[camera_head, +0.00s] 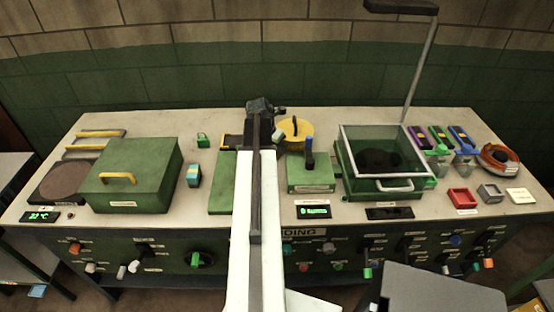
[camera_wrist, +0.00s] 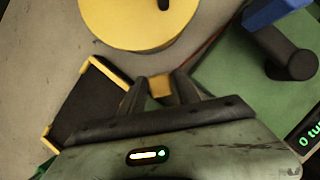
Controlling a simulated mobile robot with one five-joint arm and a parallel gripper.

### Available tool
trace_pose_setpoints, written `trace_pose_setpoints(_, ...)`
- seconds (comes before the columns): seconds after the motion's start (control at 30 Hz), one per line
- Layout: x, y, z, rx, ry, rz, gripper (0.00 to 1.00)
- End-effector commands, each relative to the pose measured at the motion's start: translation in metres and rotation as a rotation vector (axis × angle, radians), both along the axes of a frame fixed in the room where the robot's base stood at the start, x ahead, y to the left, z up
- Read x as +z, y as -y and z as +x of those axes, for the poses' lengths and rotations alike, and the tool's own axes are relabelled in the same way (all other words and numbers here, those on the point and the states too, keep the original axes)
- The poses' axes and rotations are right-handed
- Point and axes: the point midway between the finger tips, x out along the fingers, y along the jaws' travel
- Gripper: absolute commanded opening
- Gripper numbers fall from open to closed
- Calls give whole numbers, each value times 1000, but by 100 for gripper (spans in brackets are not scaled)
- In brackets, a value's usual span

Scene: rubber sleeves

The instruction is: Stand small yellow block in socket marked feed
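In the wrist view a small yellow block (camera_wrist: 161,86) sits between the two dark fingers of my gripper (camera_wrist: 162,84). The fingers appear to press on both of its sides. In the head view my arm hides the fingers and the block. Three small square pieces stand at the front right of the bench: a red one (camera_head: 461,198), a grey one (camera_head: 489,193) and a cream one (camera_head: 521,196). Their labels are too small to read, so I cannot tell which socket is marked feed.
A black tray with yellow edges (camera_wrist: 85,105) and a round yellow lid (camera_wrist: 140,22) lie near my gripper. A green box with a lever (camera_head: 311,174) and a clear-lidded green bin (camera_head: 385,170) stand to the right. A large green box (camera_head: 132,178) is left.

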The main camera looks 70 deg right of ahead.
Motion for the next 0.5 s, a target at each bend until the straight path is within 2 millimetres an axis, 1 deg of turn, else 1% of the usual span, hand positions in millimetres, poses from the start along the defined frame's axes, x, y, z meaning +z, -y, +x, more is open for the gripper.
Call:
trace_pose_setpoints(0.03, -6, 2, 0, 0, 0, 0, 38)
trace_pose_setpoints(0.2, -2, 1, -1, -1, 0, 0, 38)
trace_pose_setpoints(0.23, -2, 1, -1, -1, 0, 0, 33)
trace_pose_setpoints(0.33, -2, 1, -1, -1, 0, 0, 5)
trace_pose_setpoints(0.37, -2, 1, -1, -1, 0, 0, 0)
trace_pose_setpoints(0.5, -2, 1, -1, -2, 1, 0, 0)
